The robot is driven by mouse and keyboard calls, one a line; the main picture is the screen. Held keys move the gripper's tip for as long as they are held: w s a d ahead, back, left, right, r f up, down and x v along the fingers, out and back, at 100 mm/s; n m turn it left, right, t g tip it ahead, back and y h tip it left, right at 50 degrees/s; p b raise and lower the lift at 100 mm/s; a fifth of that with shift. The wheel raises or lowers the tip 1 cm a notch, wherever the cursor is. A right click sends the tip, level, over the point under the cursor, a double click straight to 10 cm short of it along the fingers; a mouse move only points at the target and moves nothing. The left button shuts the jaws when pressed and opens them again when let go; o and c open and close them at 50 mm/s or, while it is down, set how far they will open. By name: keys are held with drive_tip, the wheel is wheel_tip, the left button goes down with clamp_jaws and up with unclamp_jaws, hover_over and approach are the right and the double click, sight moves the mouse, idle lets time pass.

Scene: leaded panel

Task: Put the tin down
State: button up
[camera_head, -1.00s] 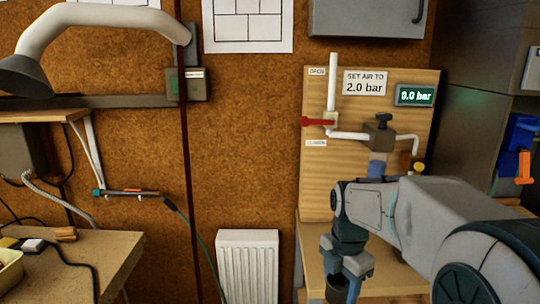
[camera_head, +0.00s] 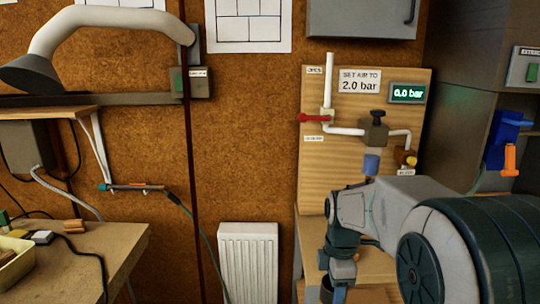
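A dark, round-sided object, perhaps the tin (camera_head: 326,289), shows at the bottom edge of the view, over the wooden bench. Its lower part is cut off by the frame. My gripper (camera_head: 342,283) points down right beside it and overlaps it in the picture. The fingertips are partly cut off and hidden, so I cannot tell whether they grip it, or whether it touches the bench.
A wooden bench (camera_head: 372,268) lies under my arm. Behind it stands a board (camera_head: 316,180) with pipes, a red lever (camera_head: 314,118), a regulator (camera_head: 374,132) and a display (camera_head: 407,93) reading 0.0 bar. A white radiator (camera_head: 248,262) stands left.

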drive_tip(key=w+f+m, duration=0.3)
drive_tip(key=f+m, duration=1.5)
drive_tip(key=f, duration=0.3)
drive_tip(key=shift+w+f, duration=0.2)
